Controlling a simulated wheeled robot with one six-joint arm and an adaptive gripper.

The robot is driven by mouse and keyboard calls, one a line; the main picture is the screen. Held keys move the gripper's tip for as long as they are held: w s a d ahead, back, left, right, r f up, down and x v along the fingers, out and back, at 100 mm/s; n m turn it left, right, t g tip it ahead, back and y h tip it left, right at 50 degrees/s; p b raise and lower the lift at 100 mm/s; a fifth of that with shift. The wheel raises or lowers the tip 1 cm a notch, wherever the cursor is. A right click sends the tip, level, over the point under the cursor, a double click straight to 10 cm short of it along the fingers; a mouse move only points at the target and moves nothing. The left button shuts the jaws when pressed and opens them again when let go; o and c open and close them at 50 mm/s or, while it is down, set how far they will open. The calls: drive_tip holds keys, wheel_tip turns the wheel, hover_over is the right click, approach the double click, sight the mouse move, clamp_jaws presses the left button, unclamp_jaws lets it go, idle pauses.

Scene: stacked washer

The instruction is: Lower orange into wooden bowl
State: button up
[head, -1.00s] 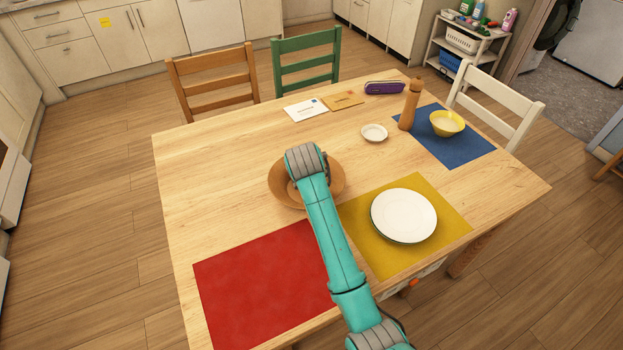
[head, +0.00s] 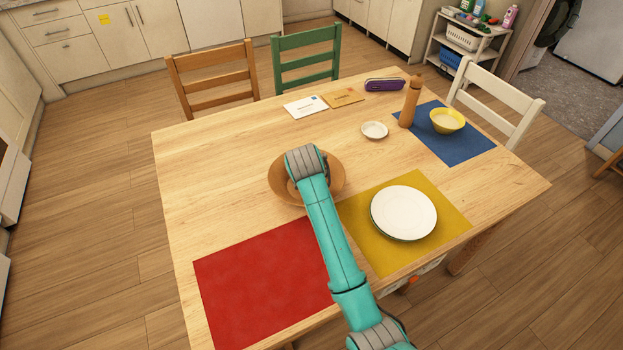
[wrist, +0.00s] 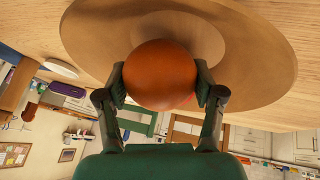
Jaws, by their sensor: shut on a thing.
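The wooden bowl (head: 279,192) stands on the table, left of the yellow mat, partly hidden under my arm in the head view. In the wrist view the bowl (wrist: 265,75) is wide and shallow and lies behind the orange (wrist: 160,75). My gripper (wrist: 160,85) is shut on the orange, one finger on each side of it. In the head view my arm hides the orange and the fingers.
A red mat (head: 265,280) lies at the front left of the table. A white plate (head: 404,213) sits on the yellow mat (head: 365,245). A small white dish (head: 374,130), a pepper mill (head: 409,103) and a yellow bowl (head: 447,121) stand further right.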

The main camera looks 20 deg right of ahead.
drive_tip(key=shift+f, duration=1.25)
idle(0.8)
drive_tip(key=o, duration=1.3)
drive_tip(key=shift+o, duration=0.2)
drive_tip(key=v, duration=1.2)
drive_tip(key=shift+f, duration=0.1)
